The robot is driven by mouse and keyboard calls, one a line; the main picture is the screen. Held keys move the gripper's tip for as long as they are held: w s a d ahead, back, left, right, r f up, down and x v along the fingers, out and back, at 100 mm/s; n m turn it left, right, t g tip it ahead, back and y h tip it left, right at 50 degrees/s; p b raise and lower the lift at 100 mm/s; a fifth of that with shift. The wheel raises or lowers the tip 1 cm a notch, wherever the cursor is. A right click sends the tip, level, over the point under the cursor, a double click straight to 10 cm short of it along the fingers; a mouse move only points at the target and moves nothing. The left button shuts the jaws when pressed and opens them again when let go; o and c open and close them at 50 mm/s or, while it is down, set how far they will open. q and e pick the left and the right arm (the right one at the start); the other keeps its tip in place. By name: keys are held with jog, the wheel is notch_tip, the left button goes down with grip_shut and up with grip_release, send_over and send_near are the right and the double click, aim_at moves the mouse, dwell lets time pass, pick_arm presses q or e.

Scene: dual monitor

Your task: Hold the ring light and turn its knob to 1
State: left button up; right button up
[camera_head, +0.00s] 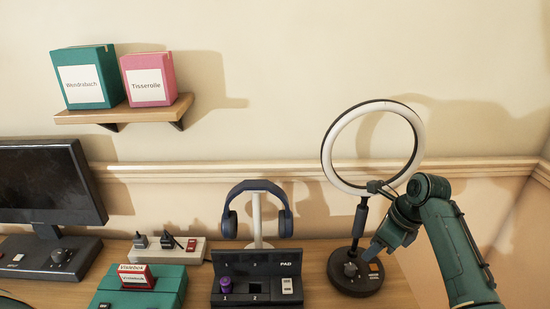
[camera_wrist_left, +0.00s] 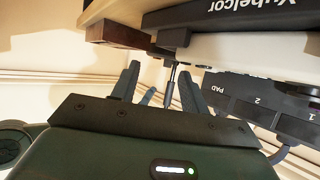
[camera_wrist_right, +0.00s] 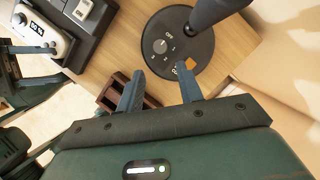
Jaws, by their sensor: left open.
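The ring light (camera_head: 372,148) stands at the right of the desk, its white ring upright on a dark stem (camera_head: 360,218) and a round black base (camera_head: 355,280). The base carries a grey knob (camera_head: 351,269), clearer in the right wrist view (camera_wrist_right: 160,46), with small marks around it and an orange patch beside it. My right gripper (camera_head: 375,250) is over the base's right side; in the right wrist view its fingers (camera_wrist_right: 161,90) are apart and empty, short of the knob. My left gripper (camera_wrist_left: 160,74) is open in its wrist view; a thin dark rod shows beyond its fingers.
Left of the ring light are a black PAD panel (camera_head: 258,264), headphones on a stand (camera_head: 257,215), a teal box (camera_head: 172,281), a power strip (camera_head: 195,250) and a monitor (camera_head: 50,185). A wall shelf (camera_head: 125,112) holds two boxes. Bare desk lies right of the base.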

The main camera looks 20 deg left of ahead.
pick_arm(q)
jog(key=shift+h, duration=0.5)
jog(key=w+a+r, duration=0.1)
jog(key=w, duration=0.1)
jog(key=w+a+r, duration=0.1)
jog(key=w, duration=0.2)
jog(key=w+a+r, duration=0.1)
jog(key=w, duration=0.1)
jog(key=shift+w+a, duration=0.2)
jog(key=shift+w, duration=0.2)
jog(key=w+a+r+m+h, duration=0.1)
jog(key=w+a+r+h, duration=0.15)
jog(key=w+r, duration=0.35)
jog(key=m+g+h, duration=0.1)
jog(key=m+h, duration=0.3)
jog(key=h, duration=0.1)
send_near(328, 161)
notch_tip(328, 161, up, 3)
jog(key=a, duration=0.2)
jog(key=x, duration=1.2)
jog(key=shift+d+f, duration=0.1)
jog(key=shift+f, duration=0.2)
jog(key=shift+c, duration=0.2)
grip_shut()
